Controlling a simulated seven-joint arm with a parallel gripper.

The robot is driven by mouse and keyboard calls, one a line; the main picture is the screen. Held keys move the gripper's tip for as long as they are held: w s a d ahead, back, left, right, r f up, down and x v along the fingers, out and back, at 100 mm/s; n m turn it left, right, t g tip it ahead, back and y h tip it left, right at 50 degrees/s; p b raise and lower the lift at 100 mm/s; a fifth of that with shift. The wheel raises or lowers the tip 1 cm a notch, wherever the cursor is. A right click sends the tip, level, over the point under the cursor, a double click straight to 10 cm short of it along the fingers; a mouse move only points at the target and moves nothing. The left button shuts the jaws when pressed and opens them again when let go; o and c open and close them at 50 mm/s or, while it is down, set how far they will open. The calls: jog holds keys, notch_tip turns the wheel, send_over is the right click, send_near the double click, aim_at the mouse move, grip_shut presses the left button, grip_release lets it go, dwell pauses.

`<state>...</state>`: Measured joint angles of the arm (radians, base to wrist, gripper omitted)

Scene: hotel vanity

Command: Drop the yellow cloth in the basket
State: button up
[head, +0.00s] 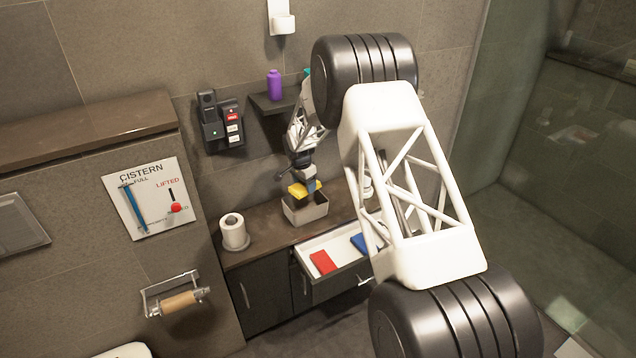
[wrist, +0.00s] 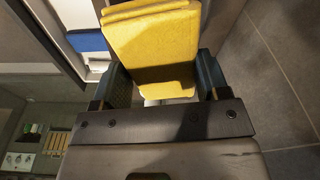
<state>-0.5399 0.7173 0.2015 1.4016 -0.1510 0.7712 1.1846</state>
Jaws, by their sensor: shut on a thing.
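The yellow cloth (head: 304,188) is a folded, flat piece held at my gripper (head: 308,184). In the wrist view the yellow cloth (wrist: 153,50) sits between the two dark fingers of my gripper (wrist: 165,84), which is shut on it. The basket (head: 305,210) is a small light grey open box on the dark counter. In the head view the cloth is right over the basket's opening. I cannot tell whether it touches the rim. The inside of the basket is mostly hidden by the cloth and the gripper.
An open drawer (head: 330,245) below the counter holds a red cloth (head: 323,262) and a blue cloth (head: 359,243). A toilet roll on a stand (head: 233,231) is left of the basket. A purple bottle (head: 274,85) stands on a wall shelf (head: 270,103) above.

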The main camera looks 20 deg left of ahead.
aim_at(303, 185)
jog(key=shift+a, duration=0.2)
jog(key=shift+f, duration=0.2)
jog(key=shift+f, duration=1.65)
jog(key=o, duration=0.9)
jog(key=shift+r, duration=0.1)
jog(key=shift+s+a+r, duration=0.1)
jog(key=shift+s+r, duration=0.05)
jog(key=shift+r, duration=1.1)
jog(key=shift+s+a+r, duration=0.1)
jog(key=shift+s+r, duration=0.05)
jog(key=shift+r, duration=1.1)
jog(key=shift+s+r, duration=0.15)
jog(key=shift+r, duration=1.1)
